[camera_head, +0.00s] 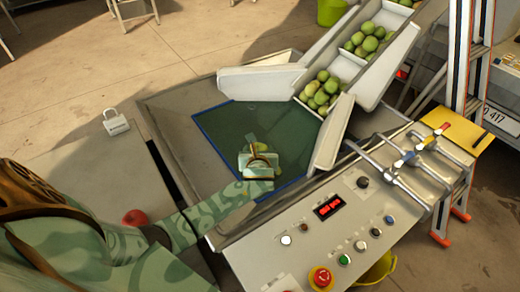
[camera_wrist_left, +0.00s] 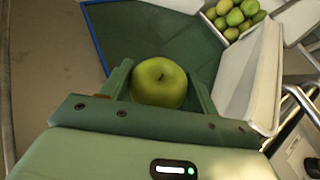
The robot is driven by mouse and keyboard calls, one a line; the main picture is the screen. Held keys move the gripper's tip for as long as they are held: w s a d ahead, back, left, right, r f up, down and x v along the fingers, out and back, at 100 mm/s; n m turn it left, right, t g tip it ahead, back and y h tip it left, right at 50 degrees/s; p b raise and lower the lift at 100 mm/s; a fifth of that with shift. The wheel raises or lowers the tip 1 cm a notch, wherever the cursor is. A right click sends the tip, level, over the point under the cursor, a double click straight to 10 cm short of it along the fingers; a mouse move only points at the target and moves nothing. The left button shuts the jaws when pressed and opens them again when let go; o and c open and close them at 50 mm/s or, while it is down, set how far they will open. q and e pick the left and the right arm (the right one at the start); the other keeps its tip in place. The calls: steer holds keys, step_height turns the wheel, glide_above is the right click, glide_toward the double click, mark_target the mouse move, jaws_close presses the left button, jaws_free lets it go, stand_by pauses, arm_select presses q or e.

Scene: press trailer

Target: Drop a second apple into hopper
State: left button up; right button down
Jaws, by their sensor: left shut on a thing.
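My left gripper (camera_head: 259,158) is over the dark green hopper floor (camera_head: 225,135), which has a blue edge. In the left wrist view, a green apple (camera_wrist_left: 159,82) sits between the two fingers of the left gripper (camera_wrist_left: 160,90), which is shut on it. The apple is mostly hidden by the gripper in the head view. How high it is above the hopper floor is hard to tell. My right gripper is not in view.
White chute walls (camera_head: 262,80) flank the hopper, and a chute with several green apples (camera_head: 320,92) leads in from the upper right. A control panel (camera_head: 325,235) with buttons and levers lies in front. A padlock (camera_head: 116,123) and a red ball-like object (camera_head: 135,218) are at left.

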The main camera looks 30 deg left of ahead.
arm_select(q)
steer(key=shift+f, duration=0.55)
steer(key=shift+r, duration=0.1)
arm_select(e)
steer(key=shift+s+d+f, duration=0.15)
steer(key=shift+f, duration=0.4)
arm_select(q)
steer(key=o, duration=1.1)
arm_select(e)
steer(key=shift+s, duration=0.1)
arm_select(q)
steer(key=shift+o, duration=0.2)
steer(key=p+v, duration=0.5)
steer(key=v, duration=1.1)
steer(key=shift+s, duration=0.2)
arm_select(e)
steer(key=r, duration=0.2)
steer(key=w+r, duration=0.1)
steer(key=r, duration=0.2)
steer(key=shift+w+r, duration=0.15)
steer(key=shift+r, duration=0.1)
